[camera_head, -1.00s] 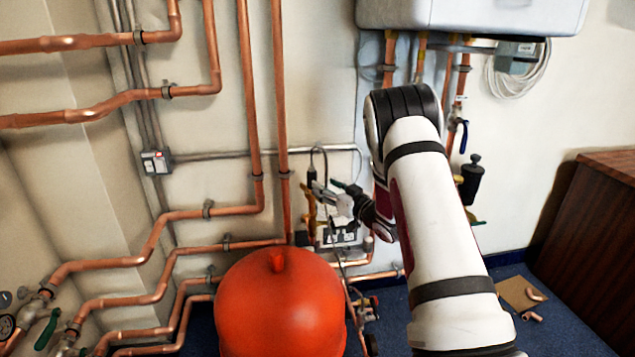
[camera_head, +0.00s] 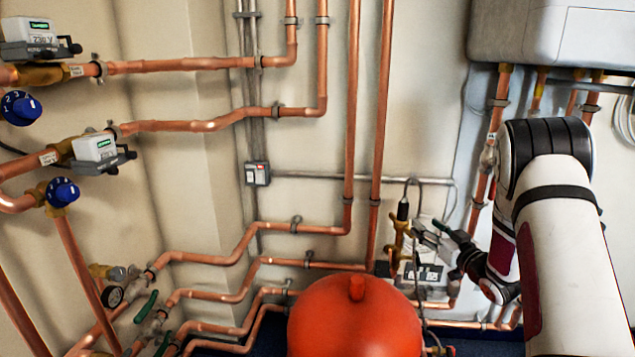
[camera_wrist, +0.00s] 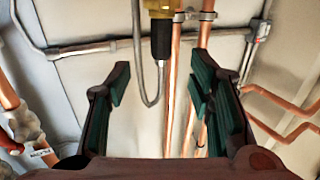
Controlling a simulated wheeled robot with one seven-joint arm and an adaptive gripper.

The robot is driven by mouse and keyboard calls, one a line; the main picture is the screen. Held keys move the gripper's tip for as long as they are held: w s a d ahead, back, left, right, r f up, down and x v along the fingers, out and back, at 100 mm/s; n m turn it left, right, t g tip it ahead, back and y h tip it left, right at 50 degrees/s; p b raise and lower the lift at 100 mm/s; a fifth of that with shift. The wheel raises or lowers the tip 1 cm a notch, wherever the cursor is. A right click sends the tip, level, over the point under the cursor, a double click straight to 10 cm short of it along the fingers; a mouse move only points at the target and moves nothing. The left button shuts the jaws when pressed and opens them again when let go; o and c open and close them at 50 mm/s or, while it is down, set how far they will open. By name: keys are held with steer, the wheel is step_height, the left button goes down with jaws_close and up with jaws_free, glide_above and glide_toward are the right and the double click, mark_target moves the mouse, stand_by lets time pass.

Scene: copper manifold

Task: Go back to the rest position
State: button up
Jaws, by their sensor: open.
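My gripper (camera_head: 425,232) is at the right of centre in the head view, close to a brass fitting (camera_head: 403,238) with a black connector. In the wrist view my gripper (camera_wrist: 160,85) shows two dark green-padded fingers spread apart. Nothing is held between them. My white arm fills the right side of the head view.
A red rounded vessel (camera_head: 355,318) stands below and left of my gripper. Copper pipes (camera_head: 380,120) run along the wall. A white boiler (camera_head: 560,40) hangs above my arm. Meters (camera_head: 95,148) and blue knobs (camera_head: 62,192) sit at the left.

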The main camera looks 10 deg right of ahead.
step_height(320, 180, up, 9)
steer(key=s+a+m+g+h, duration=0.1)
steer(key=m+g+h, duration=0.15)
steer(key=h, duration=0.25)
steer(key=s+a+r+g+h, duration=0.1)
steer(key=s+a+r+g, duration=0.1)
steer(key=s, duration=0.3)
steer(key=s+a+r+g, duration=0.2)
steer(key=s+r+g, duration=0.1)
steer(key=s, duration=0.2)
steer(key=s+a+g+y, duration=0.1)
steer(key=s+a+g, duration=0.35)
steer(key=s, duration=0.95)
steer(key=s+a+g+y, duration=0.15)
steer(key=s+a, duration=0.55)
steer(key=s, duration=0.7)
steer(key=s+a+g, duration=0.4)
steer(key=s+a, duration=0.1)
steer(key=s, duration=0.9)
step_height(320, 180, up, 28)
steer(key=t+p, duration=0.4)
steer(key=p, duration=2.4)
steer(key=shift+r, duration=0.25)
